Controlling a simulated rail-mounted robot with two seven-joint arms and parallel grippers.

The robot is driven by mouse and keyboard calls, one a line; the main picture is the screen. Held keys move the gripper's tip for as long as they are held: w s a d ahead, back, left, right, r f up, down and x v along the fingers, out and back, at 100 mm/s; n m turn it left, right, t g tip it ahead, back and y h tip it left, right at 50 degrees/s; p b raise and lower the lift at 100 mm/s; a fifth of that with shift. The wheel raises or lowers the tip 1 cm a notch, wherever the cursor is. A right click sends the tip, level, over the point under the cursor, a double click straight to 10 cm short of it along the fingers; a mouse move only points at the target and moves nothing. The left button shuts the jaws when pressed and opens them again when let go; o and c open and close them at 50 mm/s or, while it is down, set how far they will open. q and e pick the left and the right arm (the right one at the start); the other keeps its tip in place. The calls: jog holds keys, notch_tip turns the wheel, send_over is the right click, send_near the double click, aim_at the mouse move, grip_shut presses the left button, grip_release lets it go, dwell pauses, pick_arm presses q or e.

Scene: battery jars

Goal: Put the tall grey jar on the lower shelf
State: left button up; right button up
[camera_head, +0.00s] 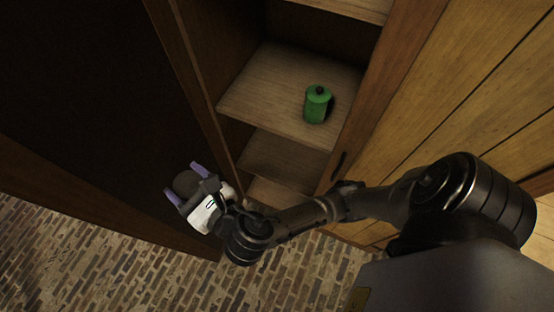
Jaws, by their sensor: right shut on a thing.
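My right gripper (187,185), with purple fingers, is shut on a dark grey rounded thing, which looks like the grey jar (185,181). The white gripper body and my arm hide part of the jar, so its full height does not show. The gripper is in front of the cabinet, left of the shelves and beside the dark panel, outside the shelf space. The cabinet has a middle shelf (262,85) and a lower shelf (280,158) beneath it, whose visible part is bare. My left gripper is not in view.
A green jar (317,105) stands upright on the middle shelf, toward the right. A dark panel (90,110), like an open door, fills the left. A wooden panel with a dark handle (338,165) borders the right. The brick floor (110,265) is clear.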

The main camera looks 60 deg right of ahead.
jog(key=w+d+f+m+g+h+b, duration=0.2)
jog(key=w+d+f+m+h+b, duration=0.15)
jog(key=d+f+b, duration=0.65)
jog(key=w+d+f+m+g+h+b, duration=0.2)
jog(key=d+f+h+b, duration=0.3)
jog(key=f+b, duration=0.8)
jog(key=w+d+f+m+g+h+b, duration=0.2)
jog(key=w+d+f+m+h+b, duration=0.1)
jog(key=d+f+b, duration=0.85)
jog(key=s+d+f+m+g+h+b, duration=0.45)
jog(key=d+f+m+g, duration=0.35)
jog(key=d+f, duration=0.55)
notch_tip(320, 180, down, 7)
jog(key=n+g+b, duration=0.1)
jog(key=b, duration=0.3)
jog(key=shift+s+d+r+n, duration=0.25)
jog(key=shift+d+n, duration=0.1)
jog(key=shift+d, duration=0.1)
jog(key=shift+f, duration=0.1)
